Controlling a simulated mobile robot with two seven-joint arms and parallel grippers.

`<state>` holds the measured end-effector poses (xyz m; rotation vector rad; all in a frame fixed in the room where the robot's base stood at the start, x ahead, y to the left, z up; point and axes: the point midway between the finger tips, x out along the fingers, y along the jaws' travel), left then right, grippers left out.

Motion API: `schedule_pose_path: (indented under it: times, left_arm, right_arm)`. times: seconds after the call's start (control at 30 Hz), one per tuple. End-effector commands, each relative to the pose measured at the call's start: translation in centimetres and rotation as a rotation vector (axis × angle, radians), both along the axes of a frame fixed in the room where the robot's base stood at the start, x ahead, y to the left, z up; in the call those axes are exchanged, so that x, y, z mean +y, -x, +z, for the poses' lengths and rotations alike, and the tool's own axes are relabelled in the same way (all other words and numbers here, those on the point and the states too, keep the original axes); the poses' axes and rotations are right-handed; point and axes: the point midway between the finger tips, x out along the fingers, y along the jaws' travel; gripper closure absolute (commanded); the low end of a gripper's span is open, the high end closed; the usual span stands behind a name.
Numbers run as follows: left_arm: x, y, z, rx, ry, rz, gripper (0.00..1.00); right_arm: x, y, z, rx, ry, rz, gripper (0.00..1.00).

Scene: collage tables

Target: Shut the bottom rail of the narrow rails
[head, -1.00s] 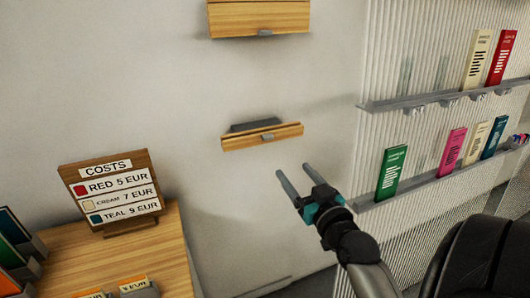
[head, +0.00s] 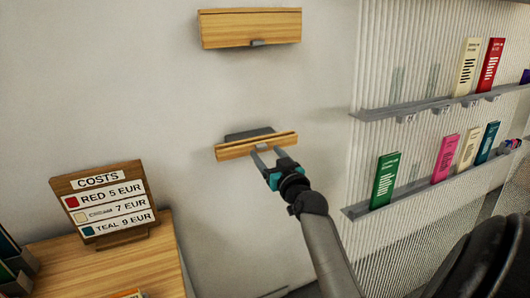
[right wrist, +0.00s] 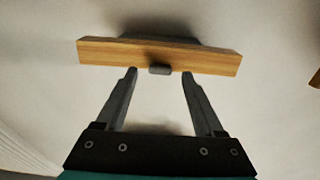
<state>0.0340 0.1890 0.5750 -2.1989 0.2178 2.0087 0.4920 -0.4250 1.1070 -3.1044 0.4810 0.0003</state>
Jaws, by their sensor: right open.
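The bottom narrow rail (head: 235,150) is a small wooden ledge on the wall, with its front tilted out and a grey inside showing behind it. It also fills the upper part of the right wrist view (right wrist: 205,60), with a small grey tab (right wrist: 160,70) at its lower middle. My right gripper (head: 267,153) is open and empty, its fingertips at the rail's front lower edge. In the right wrist view the fingertips lie on either side of the tab; I cannot tell whether they touch the wood. My left gripper is not in view.
Another wooden rail (head: 240,28) hangs higher on the wall. Ribbed-panel shelves (head: 400,200) with several coloured cards stand to the right. A price sign (head: 105,205) stands on a wooden table (head: 160,262) at the lower left. The wall around the rail is bare.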

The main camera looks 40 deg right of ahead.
Motion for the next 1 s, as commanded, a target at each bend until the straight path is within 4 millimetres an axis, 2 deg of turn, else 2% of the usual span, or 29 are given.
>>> schedule_pose_path:
  times: [0.2, 0.57, 1.0]
  left_arm:
    - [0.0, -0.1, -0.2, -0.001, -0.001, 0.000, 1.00]
    - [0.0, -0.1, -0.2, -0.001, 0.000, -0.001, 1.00]
    - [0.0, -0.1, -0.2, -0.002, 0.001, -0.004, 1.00]
  right_arm:
    - [-0.5, -1.6, 0.0, 0.000, 0.000, 0.000, 0.30]
    - [-0.6, -1.8, 0.0, 0.000, 0.000, 0.000, 0.31]
    - [-0.6, -1.8, 0.0, 0.000, 0.000, 0.000, 0.81]
